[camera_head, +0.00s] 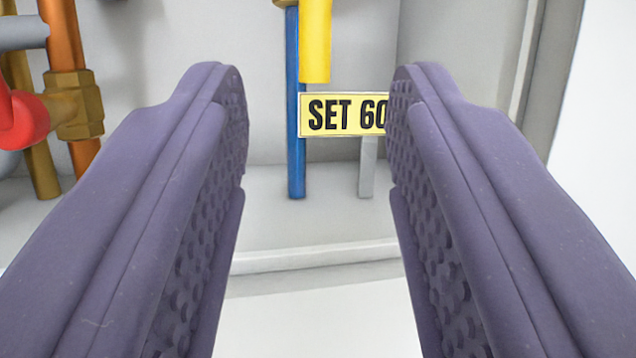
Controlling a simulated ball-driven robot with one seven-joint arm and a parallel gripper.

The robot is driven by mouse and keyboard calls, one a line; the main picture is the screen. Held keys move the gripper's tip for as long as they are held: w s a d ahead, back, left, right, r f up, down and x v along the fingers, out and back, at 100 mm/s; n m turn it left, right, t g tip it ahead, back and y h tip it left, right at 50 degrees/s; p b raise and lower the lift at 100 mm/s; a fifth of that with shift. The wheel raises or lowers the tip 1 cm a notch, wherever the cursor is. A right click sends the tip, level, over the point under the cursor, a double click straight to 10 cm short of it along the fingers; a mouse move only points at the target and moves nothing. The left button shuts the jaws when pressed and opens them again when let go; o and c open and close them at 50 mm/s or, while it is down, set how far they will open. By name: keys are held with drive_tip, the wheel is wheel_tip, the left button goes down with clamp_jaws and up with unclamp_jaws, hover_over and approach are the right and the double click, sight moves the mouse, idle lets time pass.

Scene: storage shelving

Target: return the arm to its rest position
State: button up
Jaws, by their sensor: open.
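My gripper (318,125) fills the lower part of the view. Its two purple, textured fingers stand wide apart, with nothing between them. Behind the gap is a yellow label (343,114) reading "SET 60", its right end hidden by the right finger. A yellow bar (315,40) hangs just above the label, and a blue upright pipe (296,165) runs down behind it. The fingers appear apart from these things, but the exact distance is hard to tell.
At the left are a copper pipe with a brass fitting (80,105), a red rounded knob (22,120) and a grey pipe (22,33). A pale ledge (315,256) crosses below the grey recess. A white surface (603,130) lies at the right.

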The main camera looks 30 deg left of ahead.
idle(0.3)
drive_tip(key=s+d+r+m+g+h+b, duration=0.1)
drive_tip(key=s+d+h+b, duration=0.3)
drive_tip(key=s+b, duration=0.4)
drive_tip(key=s+d+r+m+g+h+b, duration=0.1)
drive_tip(key=s+d+b, duration=0.5)
drive_tip(key=s, duration=0.9)
drive_tip(key=s+d+r+m+g+h+b, duration=0.1)
drive_tip(key=s+d+r+m+h+b, duration=0.2)
drive_tip(key=s+b, duration=0.7)
drive_tip(key=s+d+m+h, duration=0.2)
drive_tip(key=h, duration=0.2)
drive_tip(key=shift+s+h, duration=0.3)
